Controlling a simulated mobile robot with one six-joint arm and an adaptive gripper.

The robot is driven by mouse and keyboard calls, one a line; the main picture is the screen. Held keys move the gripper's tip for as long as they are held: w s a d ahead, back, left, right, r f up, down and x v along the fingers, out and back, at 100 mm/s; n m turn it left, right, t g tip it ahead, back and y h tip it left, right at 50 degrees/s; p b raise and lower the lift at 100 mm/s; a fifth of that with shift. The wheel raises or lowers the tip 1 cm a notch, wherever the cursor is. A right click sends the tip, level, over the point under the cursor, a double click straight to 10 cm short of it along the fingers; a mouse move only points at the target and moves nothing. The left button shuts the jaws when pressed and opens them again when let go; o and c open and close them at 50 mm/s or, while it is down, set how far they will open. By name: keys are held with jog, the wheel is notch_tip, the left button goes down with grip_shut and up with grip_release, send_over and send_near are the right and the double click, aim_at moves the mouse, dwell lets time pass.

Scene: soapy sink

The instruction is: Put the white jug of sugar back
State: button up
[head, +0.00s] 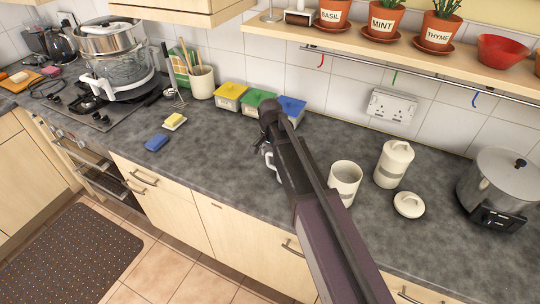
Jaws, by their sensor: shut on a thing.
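A white jug (270,164) shows in part beside and behind my arm, near the middle of the counter. Most of it is hidden by the arm, so its contents and its contact with the counter cannot be seen. My gripper (261,144) is at the jug's upper edge and is shut on it. The fingers are small and dark, and partly hidden by the wrist.
An open white canister (344,181), a lidded white canister (393,166) and a loose lid (408,205) stand right of my arm. Yellow (230,96), green (256,103) and blue (291,109) tubs line the wall. A shelf (420,48) with potted herbs overhangs the counter.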

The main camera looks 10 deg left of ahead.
jog(key=shift+f, duration=0.15)
jog(key=o, duration=1.1)
jog(key=shift+r, duration=0.25)
notch_tip(320, 180, up, 12)
jog(key=p, duration=1.2)
jog(key=shift+w+a, duration=0.25)
jog(key=shift+a, duration=0.05)
jog(key=shift+f, duration=0.1)
jog(key=shift+s, duration=0.1)
jog(key=s+d+n, duration=0.2)
jog(key=s+d, duration=0.6)
jog(key=d, duration=0.4)
jog(key=s+d+n, duration=0.3)
jog(key=s+d, duration=0.5)
jog(key=d, duration=0.4)
jog(key=shift+d+n+t+y, duration=0.3)
jog(key=shift+d, duration=0.1)
